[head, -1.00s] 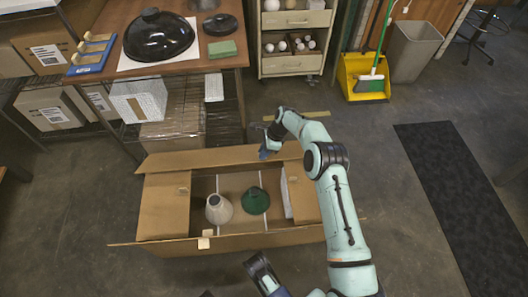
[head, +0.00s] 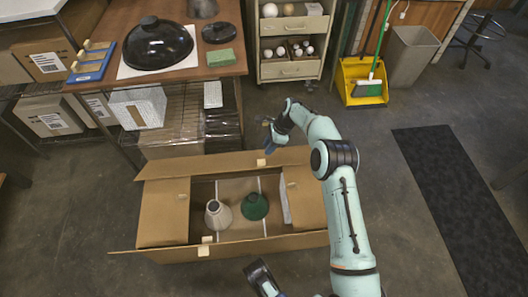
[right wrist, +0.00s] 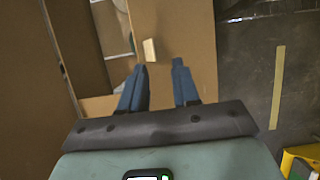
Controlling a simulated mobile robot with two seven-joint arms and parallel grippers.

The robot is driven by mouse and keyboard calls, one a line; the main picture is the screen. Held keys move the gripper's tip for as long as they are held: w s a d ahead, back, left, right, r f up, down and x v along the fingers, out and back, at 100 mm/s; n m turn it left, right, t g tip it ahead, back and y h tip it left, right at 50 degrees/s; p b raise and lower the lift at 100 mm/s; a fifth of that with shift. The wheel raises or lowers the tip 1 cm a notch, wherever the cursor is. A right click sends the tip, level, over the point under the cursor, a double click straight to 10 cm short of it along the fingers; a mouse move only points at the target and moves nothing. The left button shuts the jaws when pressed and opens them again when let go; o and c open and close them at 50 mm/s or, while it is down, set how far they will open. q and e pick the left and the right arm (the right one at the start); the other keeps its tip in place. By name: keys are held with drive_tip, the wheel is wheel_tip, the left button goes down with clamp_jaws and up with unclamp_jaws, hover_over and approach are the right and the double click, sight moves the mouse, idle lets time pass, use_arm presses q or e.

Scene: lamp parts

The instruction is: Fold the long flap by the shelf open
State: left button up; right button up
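The cardboard box (head: 170,254) stands on the floor with its top open. Its long flap by the shelf (head: 215,164) leans outward from the box's far edge, toward the shelf, with a small pale tab (head: 261,162) on it. My right gripper (head: 267,123) is beyond this flap, above the floor, and holds nothing. In the right wrist view my right gripper (right wrist: 159,66) has its fingers apart, with the tab (right wrist: 149,50) and brown cardboard beyond them. A dark part of mine, perhaps the left gripper (head: 261,274), shows at the bottom edge; its fingers are not clear.
A grey-white lampshade (head: 218,215) and a green one (head: 255,206) sit inside the box. The short flaps and the near flap are spread outward. A wooden table (head: 235,62) with a shelf below and a drawer cart (head: 290,70) stand beyond.

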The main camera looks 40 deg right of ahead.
use_arm(q)
drive_tip(key=w+r, duration=0.1)
drive_tip(key=w+r+t+p, duration=0.1)
drive_tip(key=w, duration=0.1)
drive_tip(key=shift+d, duration=0.15)
use_arm(e)
drive_tip(key=v, duration=0.6)
use_arm(q)
drive_tip(key=shift+s, duration=0.1)
use_arm(e)
drive_tip(key=shift+s, duration=0.1)
